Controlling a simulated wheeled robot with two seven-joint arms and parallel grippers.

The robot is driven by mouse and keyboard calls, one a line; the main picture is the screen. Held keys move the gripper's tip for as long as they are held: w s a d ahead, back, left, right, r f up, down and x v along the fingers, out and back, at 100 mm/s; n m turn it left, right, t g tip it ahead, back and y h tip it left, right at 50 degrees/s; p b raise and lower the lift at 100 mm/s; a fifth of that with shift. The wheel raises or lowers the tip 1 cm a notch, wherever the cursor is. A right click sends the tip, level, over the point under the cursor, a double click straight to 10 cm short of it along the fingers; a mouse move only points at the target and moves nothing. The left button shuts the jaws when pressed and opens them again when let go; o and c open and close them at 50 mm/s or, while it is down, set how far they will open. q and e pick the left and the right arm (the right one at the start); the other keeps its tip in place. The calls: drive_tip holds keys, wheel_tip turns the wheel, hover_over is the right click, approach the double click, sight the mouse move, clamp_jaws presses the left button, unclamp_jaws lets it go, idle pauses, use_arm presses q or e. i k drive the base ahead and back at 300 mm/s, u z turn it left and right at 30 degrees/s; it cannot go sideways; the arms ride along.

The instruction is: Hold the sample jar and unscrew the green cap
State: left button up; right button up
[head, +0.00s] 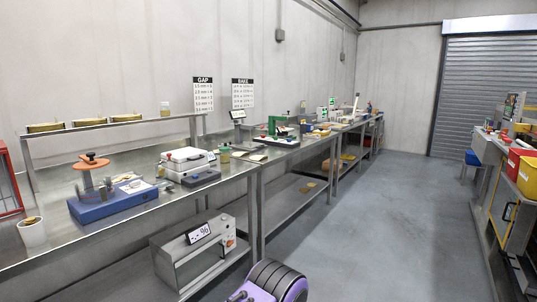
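A small yellowish jar (225,155) with what looks like a greenish top stands on the long steel bench, just right of a white boxy device. It is too small to tell whether this is the sample jar with the green cap. Another small jar (165,110) with yellowish contents stands on the raised shelf at the back; no green cap shows on it. Neither of my grippers is in view, and nothing is seen holding either jar.
The steel bench (128,232) runs along the left wall. On it are a blue device (112,200), a white cup (33,232) and the white device (187,160). A grey box (190,262) sits on the lower shelf. The floor (385,220) between the benches is clear.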

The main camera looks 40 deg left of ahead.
sight(224, 156)
drive_tip(key=z, duration=0.1)
drive_tip(key=i, duration=1.6)
drive_tip(key=u, duration=0.65)
drive_tip(key=i, duration=0.85)
drive_tip(key=u, duration=0.8)
